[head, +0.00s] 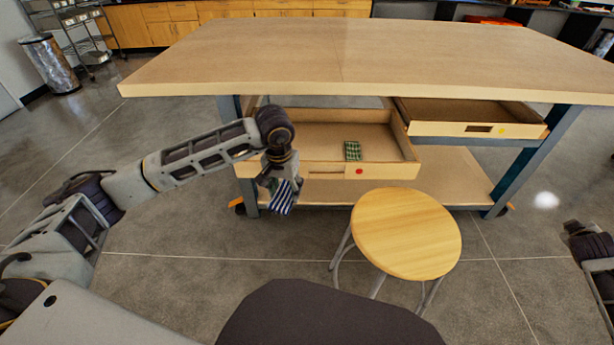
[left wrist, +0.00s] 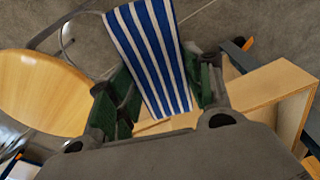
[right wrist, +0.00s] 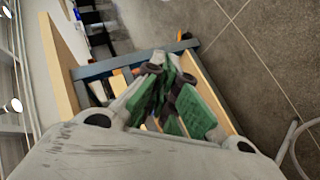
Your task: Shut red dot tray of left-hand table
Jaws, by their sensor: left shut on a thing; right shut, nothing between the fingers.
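The red dot tray (head: 300,171) is a wooden drawer under the left side of the table, pulled well out, with a red dot (head: 359,171) on its front. A green checked cloth (head: 352,150) lies inside it. My left gripper (head: 281,180) is at the left part of the tray's front, shut on a blue-and-white striped cloth (left wrist: 150,55). The cloth hangs from it in front of the tray and also shows in the head view (head: 284,197). My right gripper (right wrist: 168,92) is shut and empty; the head view shows only part of its arm at the right edge.
A second drawer (head: 470,129) with a yellow dot is pulled out at the right under the same tabletop (head: 350,60). A round wooden stool (head: 405,233) stands close in front of the tray. A lower shelf (head: 440,175) lies below. Floor is clear at the left.

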